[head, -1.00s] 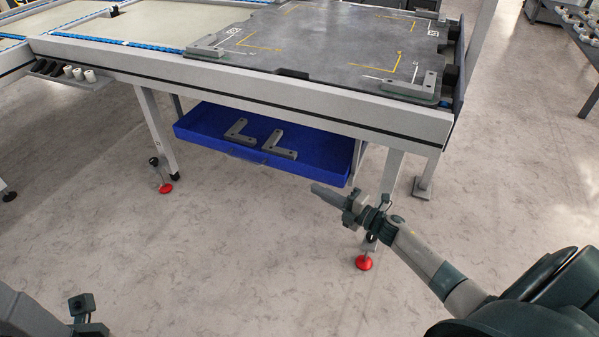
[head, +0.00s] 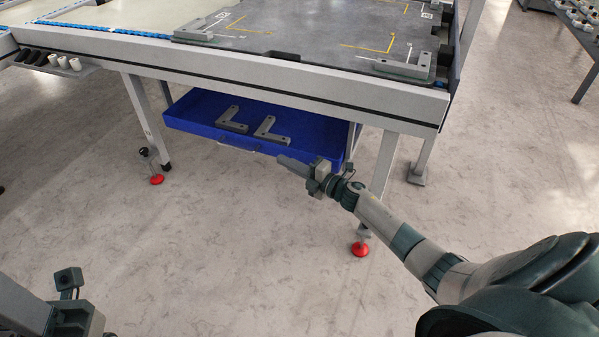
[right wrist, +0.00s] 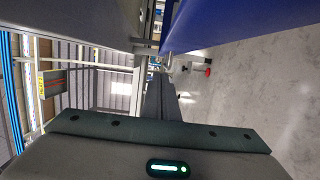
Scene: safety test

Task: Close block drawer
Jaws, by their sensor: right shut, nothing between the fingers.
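The blue block drawer (head: 185,122) is pulled out under the workbench in the head view. Two grey L-shaped blocks (head: 232,120) (head: 270,130) lie in it. Its front has a handle (head: 238,146). My right gripper (head: 282,160) is shut and empty, its fingertips pointing left near the right part of the drawer front; I cannot tell whether they touch it. In the right wrist view, the shut fingers (right wrist: 160,100) show in the middle and the blue drawer wall (right wrist: 230,22) is at the upper right. My left gripper's fingertips are not visible; part of my left arm shows at lower left.
The workbench (head: 300,90) stands above the drawer with a dark plate (head: 320,35) on top. The floor (head: 220,240) in front of the drawer is clear.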

